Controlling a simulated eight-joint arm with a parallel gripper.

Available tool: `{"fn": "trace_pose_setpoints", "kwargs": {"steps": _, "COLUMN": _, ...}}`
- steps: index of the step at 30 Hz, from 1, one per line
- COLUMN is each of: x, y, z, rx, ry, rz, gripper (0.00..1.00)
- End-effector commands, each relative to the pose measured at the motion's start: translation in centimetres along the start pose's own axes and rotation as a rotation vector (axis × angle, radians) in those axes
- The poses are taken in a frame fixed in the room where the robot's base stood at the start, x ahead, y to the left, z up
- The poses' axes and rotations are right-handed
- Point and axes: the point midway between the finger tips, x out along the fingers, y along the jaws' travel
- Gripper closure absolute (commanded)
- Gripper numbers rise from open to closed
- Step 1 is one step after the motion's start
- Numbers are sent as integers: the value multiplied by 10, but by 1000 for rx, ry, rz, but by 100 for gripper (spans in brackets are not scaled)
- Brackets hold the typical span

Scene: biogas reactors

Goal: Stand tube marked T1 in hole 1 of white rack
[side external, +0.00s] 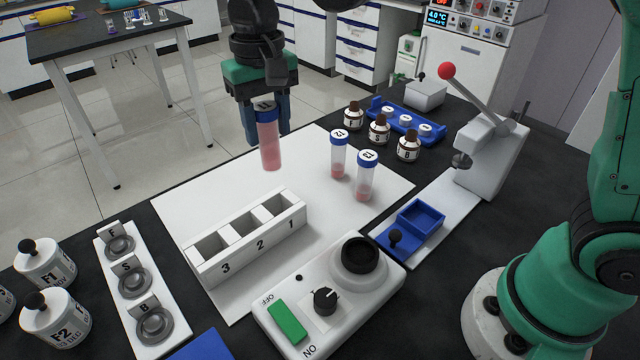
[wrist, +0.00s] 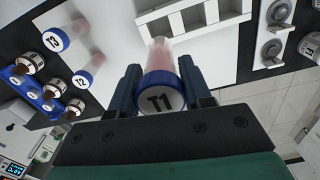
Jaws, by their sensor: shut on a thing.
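The tube marked T1 (side external: 268,146) has a blue cap and pink contents. My gripper (side external: 264,106) is shut on it near the cap and holds it upright or nearly so above the white mat, behind the rack. The wrist view shows the T1 cap (wrist: 161,98) between the two fingers (wrist: 160,88). The white rack (side external: 250,240) stands on the mat with holes numbered 1, 2 and 3, hole 1 at its right end. All three holes look empty. The rack also shows in the wrist view (wrist: 195,18).
Two blue-capped tubes, T2 (wrist: 88,72) and T3 (wrist: 68,36), stand on the mat right of the rack (side external: 366,178). A white device with a green switch (side external: 288,322) stands in front. Brown bottles (side external: 378,130) and a lever press (side external: 490,150) are at the back right.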

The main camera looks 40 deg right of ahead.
Motion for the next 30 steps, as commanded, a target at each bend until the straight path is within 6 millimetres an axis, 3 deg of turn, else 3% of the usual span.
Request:
{"fn": "trace_pose_setpoints", "kwargs": {"steps": 3, "x": 31, "y": 0, "z": 0, "rx": 0, "ry": 0, "rz": 0, "gripper": 100}}
{"fn": "trace_pose_setpoints", "kwargs": {"steps": 9, "x": 69, "y": 0, "z": -1, "rx": 0, "ry": 0, "rz": 0, "gripper": 100}}
{"fn": "trace_pose_setpoints", "kwargs": {"steps": 21, "x": 112, "y": 0, "z": 0, "rx": 0, "ry": 0, "rz": 0, "gripper": 100}}
{"fn": "trace_pose_setpoints", "kwargs": {"steps": 30, "x": 115, "y": 0, "z": 0, "rx": 0, "ry": 0, "rz": 0, "gripper": 100}}
